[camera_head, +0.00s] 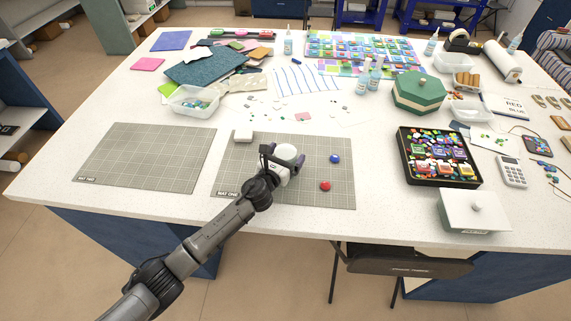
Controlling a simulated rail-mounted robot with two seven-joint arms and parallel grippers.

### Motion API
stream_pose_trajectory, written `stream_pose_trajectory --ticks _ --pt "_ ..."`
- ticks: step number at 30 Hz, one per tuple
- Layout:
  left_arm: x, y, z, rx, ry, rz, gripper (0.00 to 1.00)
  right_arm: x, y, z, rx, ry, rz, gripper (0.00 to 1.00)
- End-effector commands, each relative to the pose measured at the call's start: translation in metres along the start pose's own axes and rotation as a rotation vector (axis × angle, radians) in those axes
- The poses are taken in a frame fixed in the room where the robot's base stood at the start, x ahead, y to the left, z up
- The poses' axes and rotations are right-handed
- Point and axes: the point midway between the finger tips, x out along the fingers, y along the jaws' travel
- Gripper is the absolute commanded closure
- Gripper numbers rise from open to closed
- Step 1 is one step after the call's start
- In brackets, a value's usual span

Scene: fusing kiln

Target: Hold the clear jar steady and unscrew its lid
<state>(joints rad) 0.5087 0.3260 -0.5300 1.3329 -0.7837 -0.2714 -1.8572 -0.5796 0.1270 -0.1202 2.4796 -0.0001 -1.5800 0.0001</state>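A round white lid (286,151) shows on the grey mat marked MAT ONE (235,181). The clear jar's body under it is mostly hidden by my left gripper and cannot be made out. My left gripper (284,158) reaches in from the lower left, with its dark fingers on either side of the lidded jar. Whether the fingers press on the jar or stand slightly apart from it is too small to tell. My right gripper is not in view.
A blue ball-like piece (335,159) and a red one (325,186) lie right of the gripper on the mat. A black tray (408,171) stands further right. The left mat (150,158) is empty.

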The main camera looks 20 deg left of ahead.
Motion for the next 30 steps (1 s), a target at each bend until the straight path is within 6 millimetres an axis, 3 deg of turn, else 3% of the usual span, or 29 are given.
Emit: stream_pose_trajectory --ticks 17,24,30 --pt "0.0 0.0 0.001 0.0 -0.001 0.0 0.59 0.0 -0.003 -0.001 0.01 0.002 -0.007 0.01" --pt "0.0 0.0 0.006 0.001 -0.002 0.0 0.59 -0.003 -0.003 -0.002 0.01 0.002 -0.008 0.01" --pt "0.0 0.001 0.039 0.002 -0.005 -0.001 0.59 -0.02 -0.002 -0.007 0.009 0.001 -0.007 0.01"
